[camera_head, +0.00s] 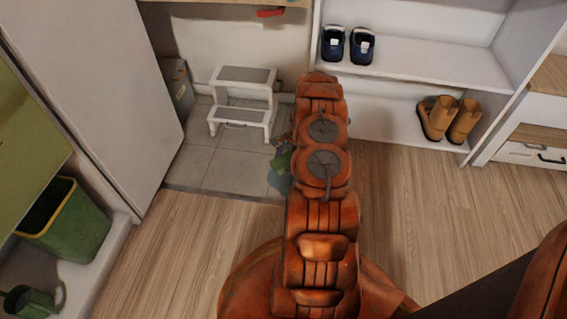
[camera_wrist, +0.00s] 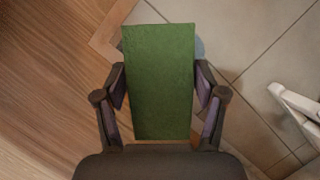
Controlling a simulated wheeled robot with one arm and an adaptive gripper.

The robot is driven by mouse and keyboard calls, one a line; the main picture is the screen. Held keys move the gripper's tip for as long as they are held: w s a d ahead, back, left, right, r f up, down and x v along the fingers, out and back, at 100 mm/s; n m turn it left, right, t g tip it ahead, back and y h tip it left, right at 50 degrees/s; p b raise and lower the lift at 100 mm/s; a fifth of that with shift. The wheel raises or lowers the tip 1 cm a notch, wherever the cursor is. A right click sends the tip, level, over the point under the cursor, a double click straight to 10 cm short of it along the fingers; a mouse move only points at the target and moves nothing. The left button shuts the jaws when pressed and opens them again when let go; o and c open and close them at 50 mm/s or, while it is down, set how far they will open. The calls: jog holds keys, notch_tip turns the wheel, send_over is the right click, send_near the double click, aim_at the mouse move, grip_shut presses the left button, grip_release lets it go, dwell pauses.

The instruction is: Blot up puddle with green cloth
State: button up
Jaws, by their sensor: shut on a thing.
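The green cloth (camera_wrist: 158,85) is a flat rectangle between the two fingers of my gripper (camera_wrist: 160,78) in the wrist view. My gripper is shut on it. In the head view a small part of the green cloth (camera_head: 281,161) shows left of my arm, low over the tiles. A bluish puddle patch (camera_head: 277,183) shows on the tile near the cloth, partly hidden by my arm. In the wrist view the cloth covers most of the floor below it, and a bluish patch (camera_wrist: 199,47) shows beside its right edge. I cannot tell whether the cloth touches the floor.
A white step stool (camera_head: 243,100) stands on the tiles (camera_head: 205,165) behind the cloth. White shelves (camera_head: 420,62) with blue shoes (camera_head: 347,46) and brown boots (camera_head: 450,119) stand to the right. A green bin (camera_head: 70,225) is at left. The wood floor (camera_head: 420,210) at right is clear.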

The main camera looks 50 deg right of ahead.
jog(key=shift+f+b, duration=1.55)
jog(key=shift+f, duration=1.75)
